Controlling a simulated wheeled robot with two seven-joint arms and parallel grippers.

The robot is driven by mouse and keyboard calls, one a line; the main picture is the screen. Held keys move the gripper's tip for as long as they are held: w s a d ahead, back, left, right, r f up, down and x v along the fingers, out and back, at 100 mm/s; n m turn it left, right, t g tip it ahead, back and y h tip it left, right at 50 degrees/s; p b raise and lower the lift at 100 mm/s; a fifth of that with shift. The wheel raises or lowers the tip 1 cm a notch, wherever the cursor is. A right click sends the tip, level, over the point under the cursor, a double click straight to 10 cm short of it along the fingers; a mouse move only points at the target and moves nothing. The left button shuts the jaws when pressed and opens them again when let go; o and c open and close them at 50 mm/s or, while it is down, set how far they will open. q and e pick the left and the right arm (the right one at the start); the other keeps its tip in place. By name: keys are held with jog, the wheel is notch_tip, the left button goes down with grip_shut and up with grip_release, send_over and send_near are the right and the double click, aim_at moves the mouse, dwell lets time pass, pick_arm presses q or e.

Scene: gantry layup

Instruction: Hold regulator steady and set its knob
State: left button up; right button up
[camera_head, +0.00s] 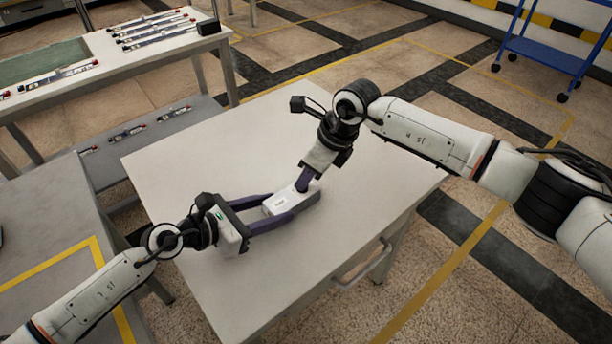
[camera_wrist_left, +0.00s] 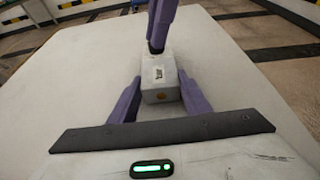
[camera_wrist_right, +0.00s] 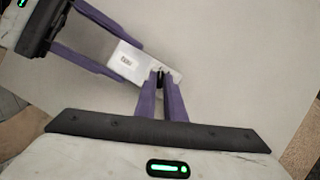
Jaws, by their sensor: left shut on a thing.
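The regulator is a small white-grey box with a label, lying on the white table; its body (camera_head: 284,203) shows in the head view, as well as in the left wrist view (camera_wrist_left: 170,82) and the right wrist view (camera_wrist_right: 128,60). A brass-coloured round spot shows on its near face in the left wrist view. My left gripper (camera_head: 277,208) is shut on the regulator body, one purple finger along each side. My right gripper (camera_head: 303,186) points down at the regulator's far end. Its fingertips are close together around the small dark knob (camera_wrist_right: 160,76), mostly hidden by them; I cannot tell whether they grip it.
The white table (camera_head: 200,150) is otherwise clear around the regulator. Another table (camera_head: 150,50) at the back left holds several tube-like parts. A grey table with yellow tape (camera_head: 50,230) stands at the left. A blue cart (camera_head: 545,50) stands far right.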

jog(key=o, duration=0.4)
jog(key=shift+c, duration=0.2)
jog(key=shift+r, duration=0.1)
jog(key=v, duration=1.2)
jog(key=shift+s, duration=0.1)
pick_arm(q)
jog(key=o, duration=1.4)
jog(key=shift+c, duration=0.2)
